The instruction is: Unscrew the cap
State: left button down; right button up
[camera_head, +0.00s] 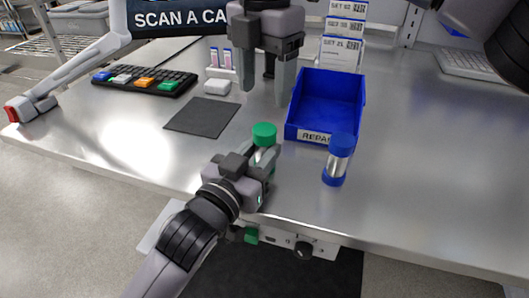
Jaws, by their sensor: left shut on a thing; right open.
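A green cap (264,132) tops a small container whose body is mostly hidden by my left gripper (265,158). The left gripper is shut on this container near the table's front edge, with the cap standing clear above the fingers. My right gripper (263,88) is open and empty, fingers pointing down, above and behind the cap. A second container (338,160), silver with blue ends, stands upright to the right, apart from both grippers.
A blue bin (325,100) labelled "REPA..." stands behind the second container. A dark mat (202,117), a keyboard with coloured keys (145,81) and a small white item (217,87) lie to the left. Label cards (342,50) stand behind.

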aim_at(265, 128)
jog(key=n, duration=0.4)
jog(key=shift+f+n, duration=0.15)
jog(key=shift+n, duration=0.15)
notch_tip(265, 128, down, 8)
jog(key=shift+r, duration=0.15)
